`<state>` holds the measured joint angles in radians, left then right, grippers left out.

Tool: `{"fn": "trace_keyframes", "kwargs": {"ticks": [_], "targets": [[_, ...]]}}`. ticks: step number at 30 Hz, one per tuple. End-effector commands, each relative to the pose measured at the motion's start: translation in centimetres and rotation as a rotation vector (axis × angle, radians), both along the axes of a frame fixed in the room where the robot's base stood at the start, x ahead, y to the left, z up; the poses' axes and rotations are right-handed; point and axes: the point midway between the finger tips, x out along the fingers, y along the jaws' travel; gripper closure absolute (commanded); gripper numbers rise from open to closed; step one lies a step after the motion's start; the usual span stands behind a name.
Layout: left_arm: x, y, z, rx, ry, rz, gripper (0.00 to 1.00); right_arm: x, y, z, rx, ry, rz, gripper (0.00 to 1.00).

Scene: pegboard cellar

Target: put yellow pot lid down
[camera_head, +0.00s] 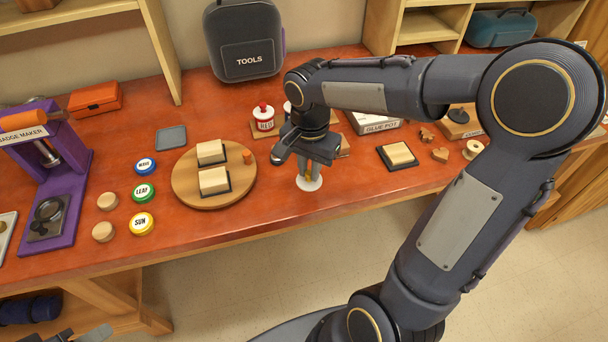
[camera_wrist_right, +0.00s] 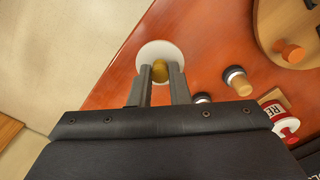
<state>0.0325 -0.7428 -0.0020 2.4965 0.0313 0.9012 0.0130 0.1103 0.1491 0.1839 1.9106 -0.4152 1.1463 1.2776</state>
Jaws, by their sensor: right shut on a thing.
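The yellow pot lid (camera_wrist_right: 162,55) is a white disc with a yellow knob. In the head view the disc (camera_head: 309,184) shows below my right gripper (camera_head: 306,164), near the table's front edge. The right gripper (camera_wrist_right: 160,88) is shut on the yellow knob. In the wrist view the disc overlaps the line of the table edge. Whether it touches the tabletop I cannot tell. A white pot with a red lid and a RED label (camera_head: 263,116) stands behind and left of the gripper. Grey parts at the bottom left of the head view may be my left gripper (camera_head: 95,334).
A round wooden board (camera_head: 182,194) with two cream pads lies left of the gripper. Another cream pad (camera_head: 397,156) lies to the right, before the GLUE POT tray (camera_head: 376,127). Badges and a purple badge maker (camera_head: 66,190) are farther left.

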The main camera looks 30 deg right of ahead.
Motion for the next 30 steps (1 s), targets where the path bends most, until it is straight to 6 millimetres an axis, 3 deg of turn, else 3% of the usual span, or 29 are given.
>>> {"fn": "trace_keyframes", "kwargs": {"ticks": [8, 15, 27, 28, 30], "targets": [[0.0, 0.0, 0.3, 0.0, 0.0, 0.0, 0.64, 1.9, 0.2, -2.3, 0.001, 0.002, -0.001, 1.0], [0.0, 0.0, 0.3, 0.0, 0.0, 0.0, 0.64, 1.9, 0.2, -5.2, 0.0, 0.001, -0.002, 1.0], [0.0, 0.0, -0.3, 0.0, 0.0, 0.0, 0.64, 1.9, 0.2, -5.8, 0.001, -0.001, -0.001, 1.0], [0.0, 0.0, -0.1, 0.0, 0.0, 0.0, 0.64, 1.9, 0.2, -5.6, 0.001, -0.001, -0.001, 0.8], [0.0, 0.0, 0.0, 0.0, 0.0, 0.0, 0.64, 1.9, 0.2, -5.6, 0.001, -0.001, -0.001, 0.71]]}}
